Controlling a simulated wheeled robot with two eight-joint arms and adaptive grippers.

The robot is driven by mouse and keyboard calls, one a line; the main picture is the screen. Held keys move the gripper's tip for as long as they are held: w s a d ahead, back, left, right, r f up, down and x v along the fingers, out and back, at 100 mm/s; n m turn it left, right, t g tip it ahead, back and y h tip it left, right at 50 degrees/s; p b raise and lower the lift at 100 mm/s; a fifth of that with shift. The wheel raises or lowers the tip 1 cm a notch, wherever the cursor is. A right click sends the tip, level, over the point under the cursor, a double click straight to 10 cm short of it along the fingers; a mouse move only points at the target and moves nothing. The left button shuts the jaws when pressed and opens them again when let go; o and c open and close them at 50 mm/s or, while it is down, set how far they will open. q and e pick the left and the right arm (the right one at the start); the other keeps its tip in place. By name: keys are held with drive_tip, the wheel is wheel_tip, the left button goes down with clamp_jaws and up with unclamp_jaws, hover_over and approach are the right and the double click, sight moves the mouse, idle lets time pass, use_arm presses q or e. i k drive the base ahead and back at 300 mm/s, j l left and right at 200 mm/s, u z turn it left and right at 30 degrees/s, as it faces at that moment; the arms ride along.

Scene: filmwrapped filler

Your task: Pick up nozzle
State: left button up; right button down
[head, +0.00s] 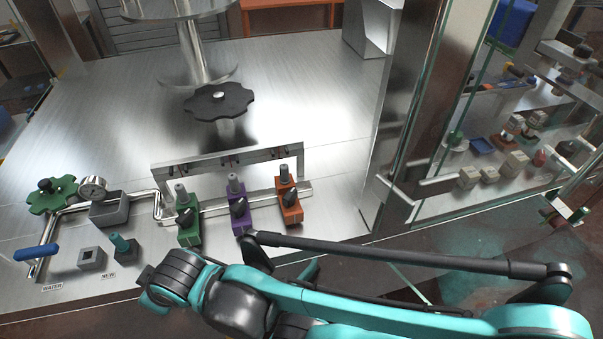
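A small teal upright piece (122,243) stands in a dark square holder (126,254) at the front left of the steel table, behind a label reading NEW. It looks like a nozzle, but it is too small to be sure. Three nozzle-like units, green (188,229), purple (241,215) and orange (289,206), stand in a row along a metal pipe, each with a grey top and a black knob. My teal and black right arm reaches in from the right across the front edge, and no gripper fingers can be made out. My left arm is not in view.
A grey block with a square hole (91,259) sits left of the teal piece. A pressure gauge (93,188), green handwheel (52,195) and blue-handled valve (36,252) are at the left. A steel post (425,110) and glass rise at the right.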

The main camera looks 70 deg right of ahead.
sight(285, 180)
drive_tip(key=j+z, duration=0.15)
drive_tip(key=z, duration=1.85)
drive_tip(key=i+l+z, duration=0.1)
drive_tip(key=z, duration=0.25)
